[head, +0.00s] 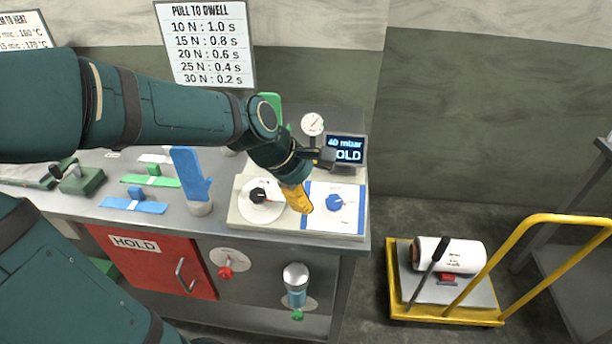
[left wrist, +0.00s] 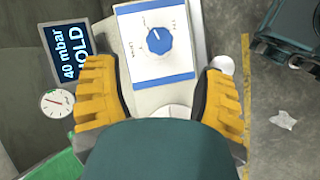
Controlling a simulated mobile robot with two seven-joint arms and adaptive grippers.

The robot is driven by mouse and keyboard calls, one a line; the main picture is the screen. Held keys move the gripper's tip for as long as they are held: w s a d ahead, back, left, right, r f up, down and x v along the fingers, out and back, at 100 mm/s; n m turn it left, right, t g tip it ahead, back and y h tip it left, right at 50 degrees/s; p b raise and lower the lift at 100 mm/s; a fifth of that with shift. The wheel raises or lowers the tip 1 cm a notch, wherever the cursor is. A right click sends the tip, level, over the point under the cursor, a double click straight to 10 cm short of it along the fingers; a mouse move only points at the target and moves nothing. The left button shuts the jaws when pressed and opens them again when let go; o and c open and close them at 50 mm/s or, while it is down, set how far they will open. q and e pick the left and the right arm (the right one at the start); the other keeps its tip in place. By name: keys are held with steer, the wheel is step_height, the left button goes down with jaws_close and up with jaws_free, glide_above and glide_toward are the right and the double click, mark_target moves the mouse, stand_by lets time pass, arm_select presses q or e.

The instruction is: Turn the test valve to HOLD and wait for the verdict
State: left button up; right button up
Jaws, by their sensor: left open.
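A blue knob (head: 334,202) with a white pointer mark sits on a white plate with blue edges, at the right of the test bench. It also shows in the left wrist view (left wrist: 159,41). A black knob (head: 258,195) on a round white dial is to its left. The display (head: 345,150) reads "40 mbar" with "OLD" visible below, its start partly covered; it shows in the left wrist view (left wrist: 72,50) too. My left gripper (head: 299,199) has yellow fingers, open and empty, spread above the panel beside the blue knob.
A round gauge (head: 312,124) stands behind the panel. Blue and green film pieces and a blue glove form (head: 190,175) are on the bench (head: 225,230) to the left. A red HOLD door (head: 150,262) is below. A yellow trolley (head: 400,285) stands on the floor at right.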

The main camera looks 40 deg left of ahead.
arm_select(q)
steer(key=shift+v, duration=1.55)
steer(key=shift+s, duration=0.1)
arm_select(e)
steer(key=shift+s, duration=0.15)
